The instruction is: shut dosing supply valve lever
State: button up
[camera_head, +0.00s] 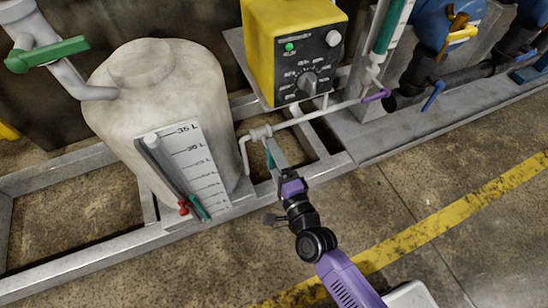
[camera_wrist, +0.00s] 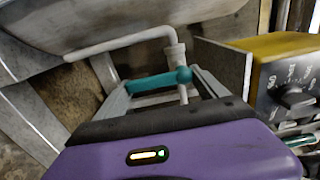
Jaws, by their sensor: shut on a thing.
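A teal lever (camera_head: 270,158) sits on the valve of the thin white pipe (camera_head: 245,155) that runs from the tank to below the yellow pump box. In the wrist view the lever (camera_wrist: 155,83) lies roughly crosswise between the two grey fingers, with its rounded end near the right finger and the white pipe (camera_wrist: 130,42) just beyond. My gripper (camera_head: 274,156) reaches in from below right and is shut on the lever; it also shows in the wrist view (camera_wrist: 162,90). The fingers partly hide the lever in the head view.
The cream tank (camera_head: 120,110) with its level scale stands close left of my gripper. The yellow pump box (camera_head: 292,50) is above right. A metal frame (camera_head: 90,243) runs around the low pipework. Green, purple and blue levers sit on other pipes. Floor at front right is clear.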

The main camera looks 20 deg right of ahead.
jog(key=o, duration=2)
jog(key=shift+s, duration=0.15)
jog(key=s+p, duration=0.1)
jog(key=s, duration=0.6)
jog(key=shift+s+p, duration=0.3)
jog(key=shift+p, duration=0.05)
